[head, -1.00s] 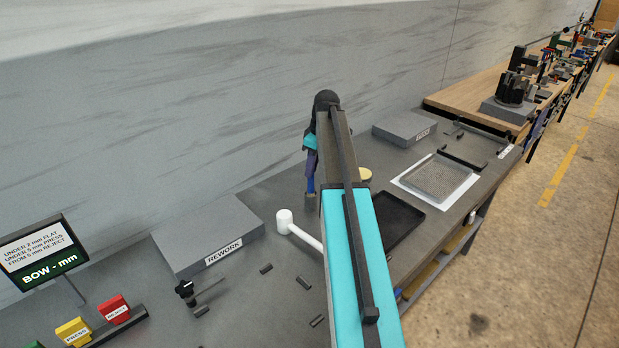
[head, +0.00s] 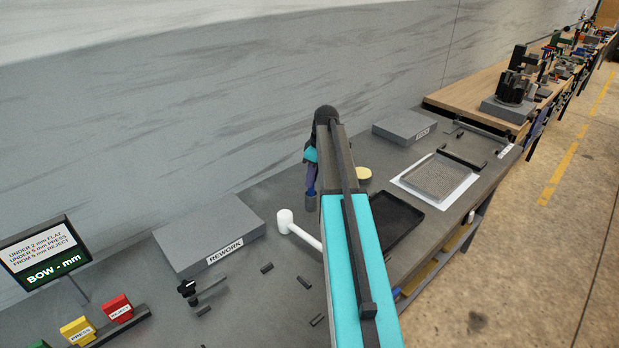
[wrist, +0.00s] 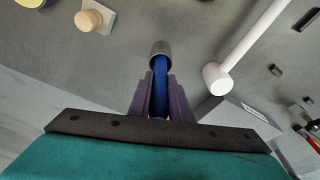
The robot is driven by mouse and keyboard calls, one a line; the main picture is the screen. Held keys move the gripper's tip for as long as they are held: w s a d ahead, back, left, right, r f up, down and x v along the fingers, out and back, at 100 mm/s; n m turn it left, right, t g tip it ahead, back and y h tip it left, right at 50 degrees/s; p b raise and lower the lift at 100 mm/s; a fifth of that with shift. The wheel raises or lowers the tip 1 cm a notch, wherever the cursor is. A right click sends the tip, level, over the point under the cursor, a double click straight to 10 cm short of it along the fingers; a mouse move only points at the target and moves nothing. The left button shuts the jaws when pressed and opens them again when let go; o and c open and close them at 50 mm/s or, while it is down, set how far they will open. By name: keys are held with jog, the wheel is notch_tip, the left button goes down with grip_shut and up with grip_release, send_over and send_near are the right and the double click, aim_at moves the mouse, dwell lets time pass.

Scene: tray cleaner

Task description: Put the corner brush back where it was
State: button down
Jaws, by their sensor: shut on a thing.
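My gripper (wrist: 160,92) is shut on the blue handle of the corner brush (wrist: 161,104) in the wrist view. The far end of the handle meets a short dark grey cylinder (wrist: 160,54); I cannot tell whether it is a holder around the brush or part of it. In the head view my gripper (head: 310,182) shows left of my arm, pointing down over the bench. The grey cylinder (head: 311,203) is directly below its fingers. The brush's tip is hidden, and contact with the bench is unclear.
A white mallet (head: 286,221) lies close by; its head (wrist: 216,79) is right of the fingers. A wooden knob (wrist: 95,17) and a yellow round pad (head: 363,174) are near. A REWORK block (head: 210,235) stands left, a black tray (head: 400,218) right, partly behind my arm.

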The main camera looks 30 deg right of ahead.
jog(key=shift+f, duration=0.2)
jog(key=c, duration=1.6)
grip_release()
jog(key=shift+c, duration=0.2)
jog(key=shift+r, duration=0.15)
notch_tip(320, 180, up, 12)
jog(key=s+d+b, duration=0.1)
jog(key=s+b, duration=0.1)
jog(key=b, duration=0.1)
jog(key=shift+b, duration=0.3)
jog(key=shift+d, duration=0.1)
